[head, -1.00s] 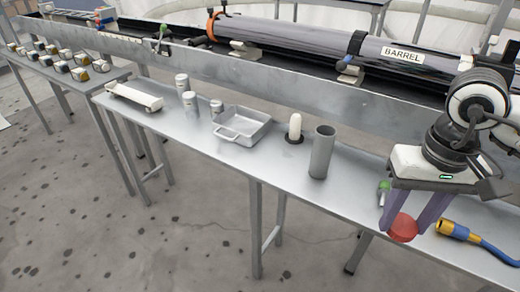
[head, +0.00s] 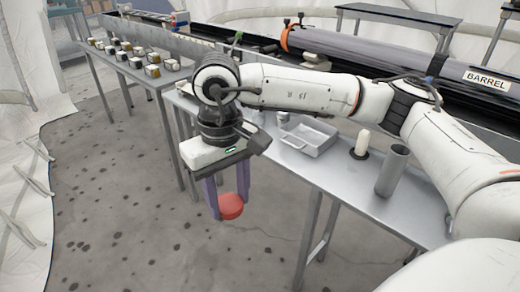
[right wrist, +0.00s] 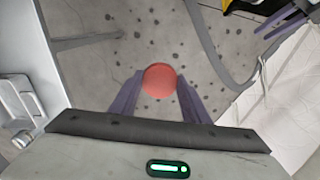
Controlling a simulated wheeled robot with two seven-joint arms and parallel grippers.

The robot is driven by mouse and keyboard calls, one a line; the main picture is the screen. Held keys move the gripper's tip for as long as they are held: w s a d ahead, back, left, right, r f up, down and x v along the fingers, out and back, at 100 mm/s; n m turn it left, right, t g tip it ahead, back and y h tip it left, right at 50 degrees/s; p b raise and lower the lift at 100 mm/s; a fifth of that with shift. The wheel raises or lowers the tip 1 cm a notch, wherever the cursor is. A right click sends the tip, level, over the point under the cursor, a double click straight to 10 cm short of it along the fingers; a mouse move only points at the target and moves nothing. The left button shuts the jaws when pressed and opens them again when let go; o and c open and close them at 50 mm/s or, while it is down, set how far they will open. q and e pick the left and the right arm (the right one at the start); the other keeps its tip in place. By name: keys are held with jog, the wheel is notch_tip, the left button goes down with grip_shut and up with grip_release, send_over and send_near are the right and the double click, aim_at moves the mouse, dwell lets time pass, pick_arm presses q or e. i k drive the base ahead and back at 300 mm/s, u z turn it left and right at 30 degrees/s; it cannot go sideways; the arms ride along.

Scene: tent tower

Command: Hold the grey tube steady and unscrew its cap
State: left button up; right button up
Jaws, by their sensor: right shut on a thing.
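The grey tube (head: 392,171) stands upright on the steel table, and its top end looks open with no cap on it. My right gripper (head: 229,206) is shut on a round red cap (head: 231,207). It holds the cap in the air over the floor, in front of the table's edge and well left of the tube. In the right wrist view the red cap (right wrist: 160,79) sits between the purple fingers, with bare floor behind it.
A metal tray (head: 310,138) and a white rounded piece on a dark base (head: 362,143) stand left of the tube on the table (head: 345,185). The long barrel (head: 400,62) runs behind. My right arm hides part of the table. The floor in front is clear.

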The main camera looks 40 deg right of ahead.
aim_at(398, 156)
jog(key=u, duration=0.75)
jog(key=k, duration=0.7)
jog(key=z, duration=1.05)
